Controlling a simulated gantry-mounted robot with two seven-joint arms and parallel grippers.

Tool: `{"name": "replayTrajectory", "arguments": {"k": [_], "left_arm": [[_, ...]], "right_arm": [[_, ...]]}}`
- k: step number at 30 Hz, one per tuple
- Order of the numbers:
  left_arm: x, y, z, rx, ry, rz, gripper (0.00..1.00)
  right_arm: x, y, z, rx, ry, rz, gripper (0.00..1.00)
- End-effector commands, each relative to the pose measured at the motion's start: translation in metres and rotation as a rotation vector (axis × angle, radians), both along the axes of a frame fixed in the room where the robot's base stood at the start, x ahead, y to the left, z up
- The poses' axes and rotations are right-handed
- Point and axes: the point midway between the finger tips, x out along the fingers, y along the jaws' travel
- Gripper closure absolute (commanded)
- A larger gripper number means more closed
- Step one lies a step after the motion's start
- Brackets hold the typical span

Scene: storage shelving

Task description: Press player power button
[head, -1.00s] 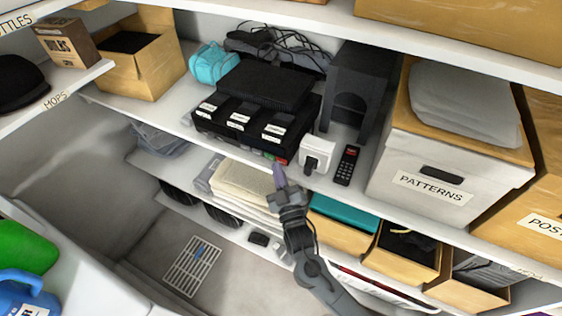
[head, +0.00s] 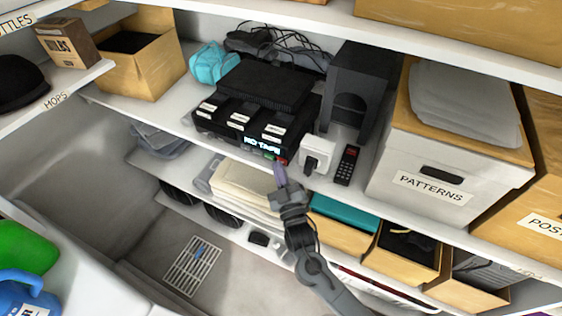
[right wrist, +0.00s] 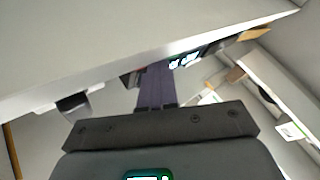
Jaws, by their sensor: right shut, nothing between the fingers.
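The black player (head: 225,128) sits on the middle shelf with white labels on its front. Its display (head: 262,145) is lit and reads "NO TAPE". A small red button (head: 282,161) shows at its lower right front corner, with a green spot beside it. My right gripper (head: 279,167) is shut and empty, its purple fingers pointing up just in front of and below that corner. I cannot tell whether they touch the button. The right wrist view shows the fingers (right wrist: 158,68) close to the lit display (right wrist: 186,61). My left gripper is not in view.
A dark speaker box (head: 358,85) and the PATTERNS box (head: 430,175) stand further right. The shelf edge runs just behind my fingers. Folded cloths (head: 243,186) lie below.

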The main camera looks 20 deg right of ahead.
Motion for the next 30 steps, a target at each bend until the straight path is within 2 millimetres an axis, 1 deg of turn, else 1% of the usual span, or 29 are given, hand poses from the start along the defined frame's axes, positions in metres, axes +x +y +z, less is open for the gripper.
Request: {"name": "replayTrajectory", "arguments": {"k": [10,24,30], "left_arm": [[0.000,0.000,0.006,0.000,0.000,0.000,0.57],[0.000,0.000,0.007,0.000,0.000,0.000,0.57],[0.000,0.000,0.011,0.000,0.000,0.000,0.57]], "right_arm": [[-0.009,0.010,0.000,0.000,0.001,0.000,1.00],[-0.011,0.013,0.000,0.001,0.000,0.000,1.00],[-0.018,0.022,0.001,0.001,0.001,0.001,1.00]]}}
